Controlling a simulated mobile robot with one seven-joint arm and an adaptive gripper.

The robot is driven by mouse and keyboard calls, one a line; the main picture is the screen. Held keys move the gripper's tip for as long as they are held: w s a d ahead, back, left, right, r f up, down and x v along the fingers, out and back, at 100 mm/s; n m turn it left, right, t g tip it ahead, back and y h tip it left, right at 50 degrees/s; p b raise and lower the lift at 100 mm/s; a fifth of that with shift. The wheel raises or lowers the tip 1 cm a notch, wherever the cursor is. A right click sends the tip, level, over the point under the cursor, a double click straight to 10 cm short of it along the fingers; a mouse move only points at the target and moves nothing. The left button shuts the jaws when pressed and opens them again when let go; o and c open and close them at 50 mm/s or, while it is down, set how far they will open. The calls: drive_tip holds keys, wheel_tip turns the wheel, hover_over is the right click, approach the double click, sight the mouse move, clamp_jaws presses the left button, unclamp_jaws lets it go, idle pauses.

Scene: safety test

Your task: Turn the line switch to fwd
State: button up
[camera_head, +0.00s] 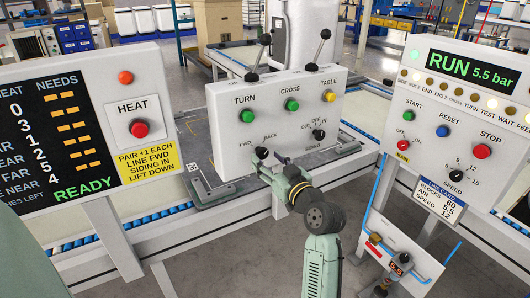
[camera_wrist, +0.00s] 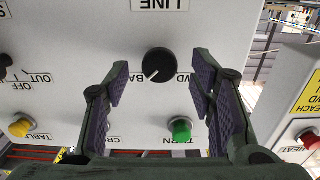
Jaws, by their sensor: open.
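The line switch is a black knob (camera_head: 261,153) low on the left of the white middle panel (camera_head: 300,115), with FWD on its left and BACK on its right. The wrist view is upside down; there the knob (camera_wrist: 158,64) sits beyond and between my fingertips, under the LINE label. Its white mark points lower left there, towards the BACK side. My gripper (camera_wrist: 158,92) is open, with nothing between its purple-padded fingers. In the head view my gripper (camera_head: 281,163) is in front of the panel's lower edge. The fingers partly cover the FWD and BACK words.
A green TURN button (camera_wrist: 180,130) lies near my right finger in the wrist view. The siding knob (camera_head: 319,134) is right of the line switch. Two levers (camera_head: 259,55) (camera_head: 319,47) stand on top. The HEAT panel (camera_head: 139,120) is left and the RUN panel (camera_head: 455,125) right.

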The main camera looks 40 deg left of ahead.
drive_tip(key=shift+x, duration=1.25)
drive_tip(key=shift+c, duration=0.5)
drive_tip(key=c, duration=1)
